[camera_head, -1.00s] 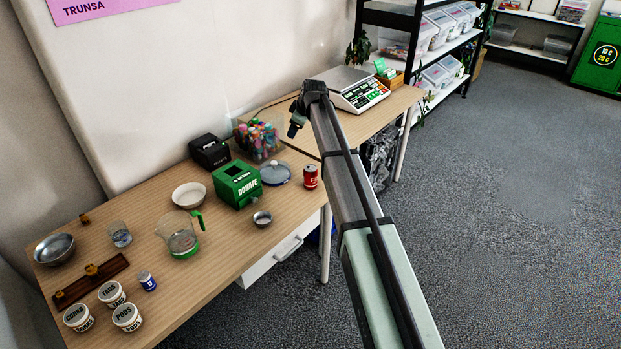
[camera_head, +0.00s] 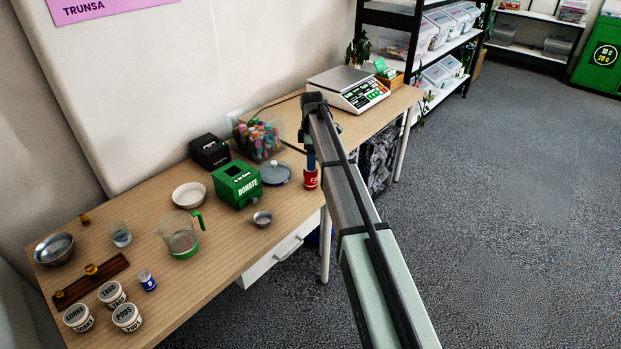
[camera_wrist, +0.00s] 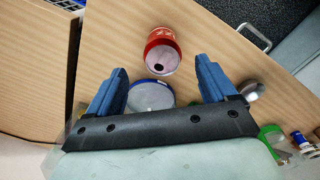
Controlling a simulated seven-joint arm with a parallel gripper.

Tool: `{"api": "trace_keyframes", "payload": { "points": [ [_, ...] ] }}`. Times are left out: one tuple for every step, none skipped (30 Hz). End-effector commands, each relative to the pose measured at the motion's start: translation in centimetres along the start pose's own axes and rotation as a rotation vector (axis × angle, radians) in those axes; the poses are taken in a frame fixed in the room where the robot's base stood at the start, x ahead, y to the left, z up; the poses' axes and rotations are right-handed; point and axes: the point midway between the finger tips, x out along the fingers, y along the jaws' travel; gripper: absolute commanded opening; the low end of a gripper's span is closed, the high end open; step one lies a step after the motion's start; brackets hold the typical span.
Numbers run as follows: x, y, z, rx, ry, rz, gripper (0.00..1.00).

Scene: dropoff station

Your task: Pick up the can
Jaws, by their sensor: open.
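The red can (camera_head: 311,181) stands upright near the front right corner of the wooden table (camera_head: 225,240). In the wrist view the can (camera_wrist: 162,50) shows its top with a dark opening, just beyond the fingertips and roughly between them. My gripper (camera_wrist: 163,75) is open, with two blue fingers apart and nothing between them. In the head view my gripper (camera_head: 311,161) is above the can, and a blue finger partly hides the can's top.
A pot with a blue-grey lid (camera_head: 275,173) stands just left of the can. A green donate box (camera_head: 237,185), a small metal bowl (camera_head: 262,218) and a clear bin of colourful items (camera_head: 258,138) are nearby. A scale (camera_head: 349,91) stands on the farther table.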

Motion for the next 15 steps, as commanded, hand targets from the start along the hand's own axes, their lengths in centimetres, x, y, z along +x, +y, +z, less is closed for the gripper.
{"api": "trace_keyframes", "payload": {
  "points": [
    [1.1,-0.1,0.0,0.0,0.0,-0.002,0.85],
    [1.6,-0.1,0.0,0.0,0.0,-0.002,0.85],
    [2.2,-0.1,0.0,0.0,0.0,-0.002,0.85],
    [2.6,-0.1,0.0,0.0,0.0,-0.001,0.85],
    [2.9,-0.1,0.0,0.0,0.0,-0.001,0.85],
    [3.3,-0.1,0.0,0.001,0.0,-0.001,0.85],
    [3.5,0.0,0.0,0.001,0.0,-0.001,0.85],
    [3.7,0.0,0.0,0.001,0.0,-0.001,0.85],
    [3.8,0.0,0.0,0.001,0.0,0.0,0.85],
    [3.9,-0.1,-0.1,0.001,0.0,0.0,0.85],
    [4.0,-0.1,-0.1,0.001,0.0,0.0,0.85],
    [4.2,-0.1,-0.1,0.001,0.0,0.0,0.85],
    [4.4,-0.1,-0.1,0.001,0.0,0.0,0.85],
    [4.6,-0.1,-0.1,0.001,0.0,0.0,0.85],
    [5.0,-0.2,-0.2,0.001,0.0,0.0,0.85]
  ]
}}
